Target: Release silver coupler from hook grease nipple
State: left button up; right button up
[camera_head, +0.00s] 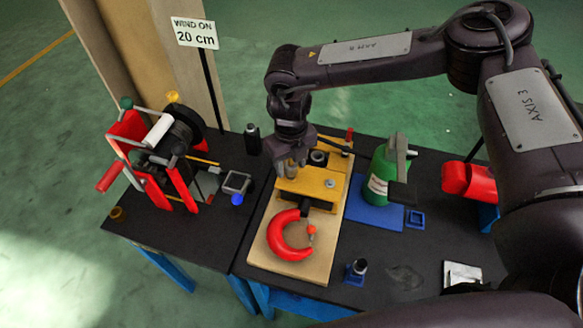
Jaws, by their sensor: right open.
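My right gripper (290,166) comes down from above at the far left end of the yellow hook block (318,184). Its fingers are open, with a small brownish piece low between them; I cannot tell whether they touch it. The red hook (280,237) lies on the pale board (257,262) in front of the block, with a small orange-red tip (311,229) at its opening. I cannot make out the silver coupler or the grease nipple; the gripper covers part of the block. My left gripper is not in view.
A winch with red frame (182,184) stands at left on the dark table (215,238). A green bottle-like body (378,170) with a grey lever stands on a blue mat (372,213) at right. A sign (195,33) stands behind. A small blue-based item (355,270) sits at front.

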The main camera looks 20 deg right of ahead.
jog(key=shift+c, duration=0.7)
jog(key=c, duration=0.8)
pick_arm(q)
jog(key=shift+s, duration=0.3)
pick_arm(e)
jog(key=shift+r, duration=0.1)
jog(key=shift+c, duration=0.2)
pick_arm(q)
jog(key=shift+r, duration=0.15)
pick_arm(e)
jog(key=shift+r, duration=0.1)
